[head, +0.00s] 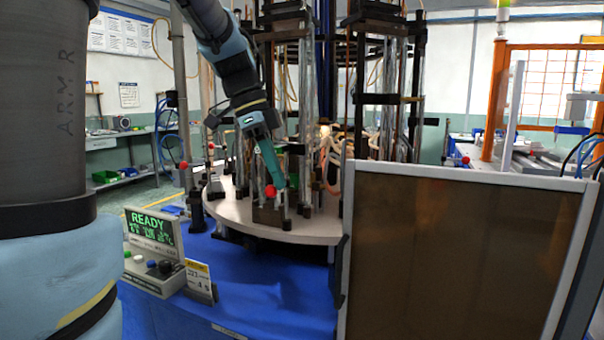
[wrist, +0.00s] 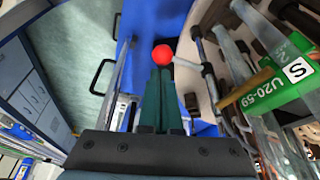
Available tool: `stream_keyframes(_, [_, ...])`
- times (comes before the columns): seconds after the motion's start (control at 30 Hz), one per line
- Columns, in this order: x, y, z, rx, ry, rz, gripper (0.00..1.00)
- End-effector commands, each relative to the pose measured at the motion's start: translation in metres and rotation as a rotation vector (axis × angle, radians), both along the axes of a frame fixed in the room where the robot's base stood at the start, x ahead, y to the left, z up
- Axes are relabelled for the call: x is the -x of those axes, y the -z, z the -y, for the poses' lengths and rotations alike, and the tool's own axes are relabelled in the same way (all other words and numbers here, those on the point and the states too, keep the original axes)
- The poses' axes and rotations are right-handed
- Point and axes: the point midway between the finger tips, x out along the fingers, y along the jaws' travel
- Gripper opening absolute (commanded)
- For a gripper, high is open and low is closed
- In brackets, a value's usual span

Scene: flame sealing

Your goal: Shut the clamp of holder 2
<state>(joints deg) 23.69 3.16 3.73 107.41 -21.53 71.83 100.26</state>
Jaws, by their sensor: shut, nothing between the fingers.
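My gripper (head: 272,172) is shut and empty, its teal fingers pointing down at the front of the round table. It also shows in the wrist view (wrist: 161,72). A red ball knob (head: 270,191) is right at the fingertips. In the wrist view the same red knob (wrist: 163,54) sits just past the tips, on a grey lever (wrist: 187,63) that runs right to a clamp post. I cannot tell whether the tips touch the knob. No holder number is readable, so I cannot confirm that this is holder 2. The clamp jaws are not clear.
The round table (head: 230,211) carries tall rods and glass tubes close to my gripper. A green label (wrist: 280,100) reads U20-59. A brown panel (head: 440,255) stands front right. The console (head: 152,250) shows READY.

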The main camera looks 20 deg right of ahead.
Motion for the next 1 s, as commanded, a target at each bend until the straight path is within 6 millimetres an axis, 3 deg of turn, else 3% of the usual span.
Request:
stream_keyframes(0.5, [-0.013, -0.084, -0.029, 0.0, -0.001, 0.003, 0.0])
stream_keyframes(0.7, [-0.014, -0.094, -0.032, 0.0, -0.001, 0.001, 0.0])
stream_keyframes(1.0, [-0.014, -0.094, -0.033, -0.001, -0.003, -0.001, 0.0])
